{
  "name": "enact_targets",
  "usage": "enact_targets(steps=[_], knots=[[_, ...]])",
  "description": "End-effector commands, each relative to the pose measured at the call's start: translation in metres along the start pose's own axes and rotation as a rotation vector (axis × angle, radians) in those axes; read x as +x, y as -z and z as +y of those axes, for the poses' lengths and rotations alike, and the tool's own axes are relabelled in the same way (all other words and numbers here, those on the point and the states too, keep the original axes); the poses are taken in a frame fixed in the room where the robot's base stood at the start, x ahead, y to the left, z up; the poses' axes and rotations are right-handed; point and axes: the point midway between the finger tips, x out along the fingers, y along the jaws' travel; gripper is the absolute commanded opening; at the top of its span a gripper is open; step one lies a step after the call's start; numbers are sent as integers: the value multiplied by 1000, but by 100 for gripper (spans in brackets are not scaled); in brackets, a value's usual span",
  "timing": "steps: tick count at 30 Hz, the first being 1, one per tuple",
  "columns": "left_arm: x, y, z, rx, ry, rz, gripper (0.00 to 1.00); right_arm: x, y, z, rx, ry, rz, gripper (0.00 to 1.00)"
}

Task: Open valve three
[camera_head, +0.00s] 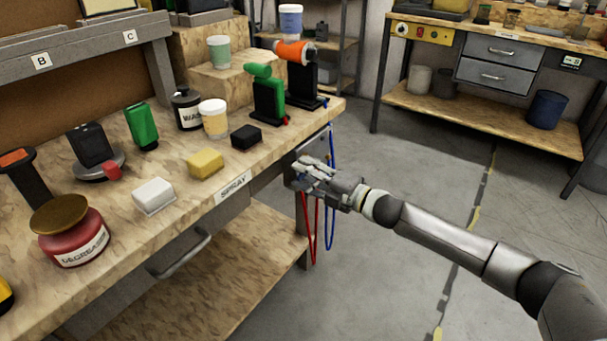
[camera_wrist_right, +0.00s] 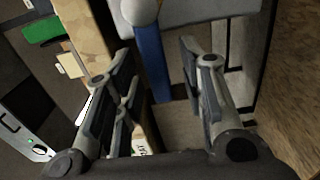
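My right gripper (camera_head: 315,178) is at the right end of the workbench, beside the bench edge, and hides what lies directly behind it. In the right wrist view its two fingers (camera_wrist_right: 165,90) are spread apart. A blue strip (camera_wrist_right: 152,70) with a pale rounded end shows between and beyond the fingers; I cannot tell whether it is a hose or a valve handle. Red (camera_head: 308,235) and blue (camera_head: 331,205) hoses hang at the bench end. I see no valve marked three. My left gripper is not in view.
The workbench (camera_head: 110,262) holds a red degreaser pot (camera_head: 72,242), a yellow block (camera_head: 205,163), a white block (camera_head: 154,196), a black block (camera_head: 246,137) and green and orange spray tools near its right end. Open floor (camera_head: 400,190) lies right of it, before a second bench (camera_head: 480,119).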

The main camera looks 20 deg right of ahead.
Motion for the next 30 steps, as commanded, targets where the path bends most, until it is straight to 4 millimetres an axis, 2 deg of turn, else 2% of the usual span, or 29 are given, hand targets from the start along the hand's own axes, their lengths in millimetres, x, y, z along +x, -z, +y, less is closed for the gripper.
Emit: enact_targets(steps=[11, 20, 30], knots=[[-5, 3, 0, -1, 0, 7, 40, 6, 0, 0, 0, 0, 0, 38], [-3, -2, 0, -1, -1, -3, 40, 5, 0, 0, 0, 0, 0, 0], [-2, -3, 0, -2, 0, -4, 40, 5, 0, -1, -3, 1, -1, 0]])
